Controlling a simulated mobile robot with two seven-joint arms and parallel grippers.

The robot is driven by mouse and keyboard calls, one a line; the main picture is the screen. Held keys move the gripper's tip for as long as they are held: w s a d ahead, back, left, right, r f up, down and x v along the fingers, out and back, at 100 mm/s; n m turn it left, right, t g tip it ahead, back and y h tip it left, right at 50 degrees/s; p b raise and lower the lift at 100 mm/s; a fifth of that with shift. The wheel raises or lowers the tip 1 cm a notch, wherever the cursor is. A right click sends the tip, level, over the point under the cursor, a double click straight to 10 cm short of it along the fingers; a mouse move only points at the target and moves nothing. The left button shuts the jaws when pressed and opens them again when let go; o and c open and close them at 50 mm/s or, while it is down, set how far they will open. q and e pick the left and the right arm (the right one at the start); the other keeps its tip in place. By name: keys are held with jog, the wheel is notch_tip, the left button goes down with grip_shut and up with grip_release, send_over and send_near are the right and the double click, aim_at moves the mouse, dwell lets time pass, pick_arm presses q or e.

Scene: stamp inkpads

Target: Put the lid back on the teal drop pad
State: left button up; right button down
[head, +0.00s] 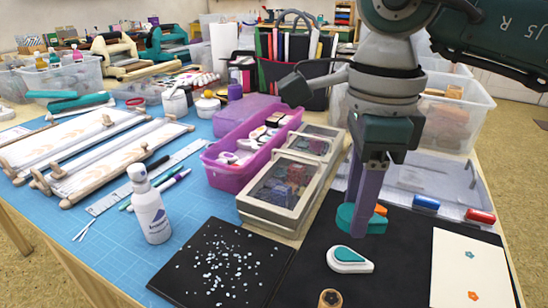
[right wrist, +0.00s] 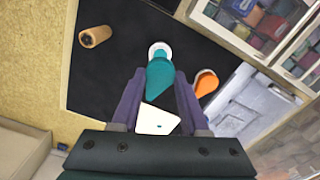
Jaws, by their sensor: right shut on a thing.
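The teal drop pad (head: 349,260) lies uncovered on the black mat, a white drop-shaped base with a teal pad on top. My right gripper (head: 366,205) points down and is shut on the teal lid (head: 358,220), held above the mat just behind and right of the pad in the head view. In the right wrist view the lid (right wrist: 160,80) sits between the fingertips (right wrist: 160,92). It hides most of the pad; part of its white base (right wrist: 158,49) shows beyond it. My left gripper is not in view.
An orange drop pad (head: 381,210) is close behind the held lid. A wooden stamp (head: 330,299) stands at the front. A cream card (head: 468,270) lies at right, a speckled black sheet (head: 222,268) at left. A glass-lidded box (head: 284,190) and purple bin (head: 225,176) stand behind.

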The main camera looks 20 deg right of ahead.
aim_at(345, 253)
notch_tip(345, 253, down, 5)
jog(key=b, duration=0.4)
jog(key=shift+f+b, duration=0.25)
jog(key=shift+b, duration=0.05)
dwell(1.0)
jog(key=shift+f+b, duration=0.35)
dwell(0.5)
jog(key=shift+f+b, duration=0.25)
jog(key=shift+b, duration=0.1)
dwell(0.8)
